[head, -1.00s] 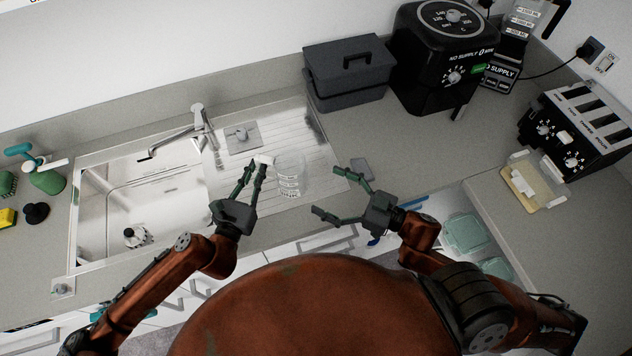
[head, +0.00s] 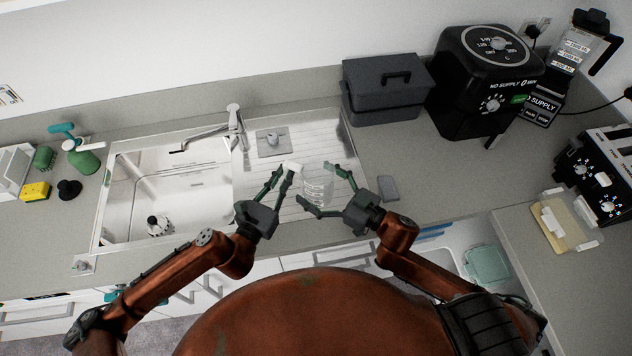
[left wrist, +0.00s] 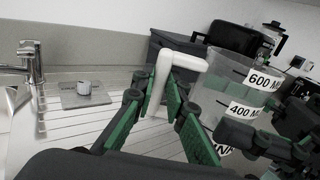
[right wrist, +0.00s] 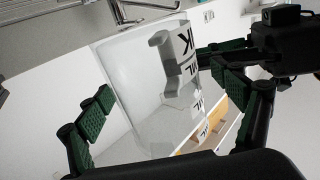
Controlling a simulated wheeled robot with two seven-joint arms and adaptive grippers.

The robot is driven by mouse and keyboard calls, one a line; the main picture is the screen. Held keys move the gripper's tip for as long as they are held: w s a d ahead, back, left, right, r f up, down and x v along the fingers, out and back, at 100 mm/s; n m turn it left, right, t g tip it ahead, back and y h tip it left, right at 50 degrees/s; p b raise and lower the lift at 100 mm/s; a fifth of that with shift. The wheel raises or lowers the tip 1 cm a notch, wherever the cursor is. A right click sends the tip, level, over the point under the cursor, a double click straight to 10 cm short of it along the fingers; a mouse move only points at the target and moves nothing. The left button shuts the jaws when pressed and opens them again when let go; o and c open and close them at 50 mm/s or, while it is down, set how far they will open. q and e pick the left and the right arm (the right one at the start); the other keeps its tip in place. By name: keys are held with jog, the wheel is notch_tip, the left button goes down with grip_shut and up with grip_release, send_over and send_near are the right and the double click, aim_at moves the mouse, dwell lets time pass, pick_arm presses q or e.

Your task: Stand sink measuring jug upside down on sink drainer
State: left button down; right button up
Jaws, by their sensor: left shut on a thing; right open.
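The clear measuring jug (head: 317,177) with white markings is held upright over the right part of the ribbed sink drainer (head: 290,152). My left gripper (head: 286,170) is shut on its white handle, seen in the left wrist view (left wrist: 172,72). There the 600 mark (left wrist: 262,82) sits above the 400 mark. My right gripper (head: 328,194) is open, with one finger on each side of the jug's clear body. In the right wrist view the jug (right wrist: 140,85) stands between the spread fingers. Whether they touch it, and its exact height over the drainer, I cannot tell.
The sink basin (head: 190,185) and tap (head: 235,125) lie left of the drainer, with a square metal plate (head: 271,142) behind it. A dark lidded box (head: 388,88) and black air fryer (head: 485,85) stand right. A grey flat item (head: 388,188) lies on the counter. A drawer (head: 455,258) is open below.

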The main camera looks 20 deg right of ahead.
jog(key=shift+c, duration=0.5)
jog(key=c, duration=1.3)
pick_arm(q)
jog(key=c, duration=1.8)
grip_release()
jog(key=shift+c, duration=0.2)
